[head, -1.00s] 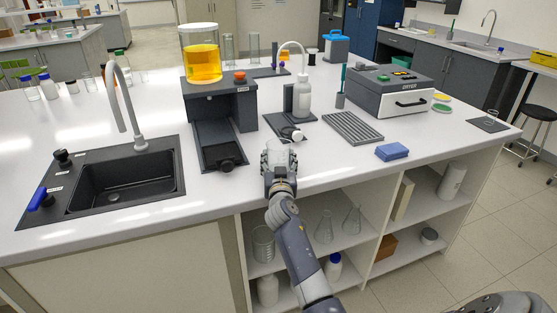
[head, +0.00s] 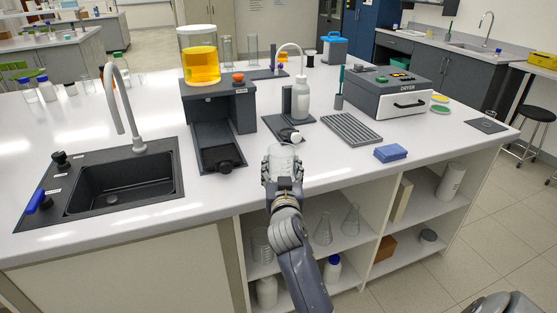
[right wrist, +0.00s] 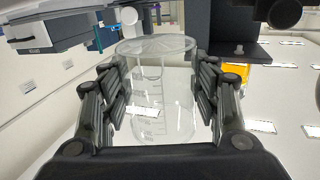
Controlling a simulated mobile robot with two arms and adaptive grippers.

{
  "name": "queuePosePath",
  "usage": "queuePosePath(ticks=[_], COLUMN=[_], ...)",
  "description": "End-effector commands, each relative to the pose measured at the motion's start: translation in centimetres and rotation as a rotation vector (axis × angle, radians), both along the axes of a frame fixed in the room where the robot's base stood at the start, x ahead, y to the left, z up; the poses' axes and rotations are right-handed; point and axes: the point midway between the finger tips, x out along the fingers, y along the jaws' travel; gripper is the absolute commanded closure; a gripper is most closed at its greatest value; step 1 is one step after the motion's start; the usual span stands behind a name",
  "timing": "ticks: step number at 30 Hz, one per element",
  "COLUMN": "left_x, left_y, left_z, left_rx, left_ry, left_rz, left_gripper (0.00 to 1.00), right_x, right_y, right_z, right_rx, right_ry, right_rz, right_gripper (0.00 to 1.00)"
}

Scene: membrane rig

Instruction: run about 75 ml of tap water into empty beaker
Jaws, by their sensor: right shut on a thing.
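My right gripper (head: 283,176) is shut around a clear glass beaker (head: 283,157) at the front edge of the bench. In the right wrist view the beaker (right wrist: 155,95) stands between both fingers, with graduation marks and no water visible in it. The black sink (head: 120,187) is at the left of the bench, apart from the beaker. Its grey gooseneck tap (head: 131,118) arches over it, with no stream showing. A blue lever (head: 38,200) and a black knob (head: 62,158) sit on the sink's left rim. My left gripper is out of view.
Between sink and beaker stands a dark stand (head: 219,105) with a yellow-filled vessel (head: 201,66). A wash bottle (head: 301,98) stands behind the beaker. A grey rack (head: 351,128), blue sponge (head: 391,153) and dryer (head: 391,95) are to the right. Bench front beside the sink is clear.

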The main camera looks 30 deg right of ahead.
Motion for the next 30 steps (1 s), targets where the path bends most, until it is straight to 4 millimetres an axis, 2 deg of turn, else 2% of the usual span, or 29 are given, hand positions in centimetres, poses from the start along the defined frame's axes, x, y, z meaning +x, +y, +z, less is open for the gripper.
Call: queuePosePath(ticks=[3,10,15,26,30], left_x=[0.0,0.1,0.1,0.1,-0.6], left_y=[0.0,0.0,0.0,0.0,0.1], left_z=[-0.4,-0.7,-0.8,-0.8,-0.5], left_rx=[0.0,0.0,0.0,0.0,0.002], left_ry=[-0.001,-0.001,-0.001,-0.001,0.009], left_rz=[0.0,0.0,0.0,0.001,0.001], left_gripper=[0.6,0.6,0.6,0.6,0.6], right_x=[-2.3,-5.1,-5.9,-6.0,-6.5], right_y=[1.2,2.6,2.9,2.9,3.0], right_z=[0.1,0.5,0.6,0.7,0.6], right_rx=[0.002,0.001,-0.001,-0.001,-0.006], right_ry=[-0.001,-0.001,0.0,0.0,0.001], right_rz=[0.002,0.0,0.0,0.001,0.018], right_gripper=[0.69,0.69,0.69,0.69,0.69])
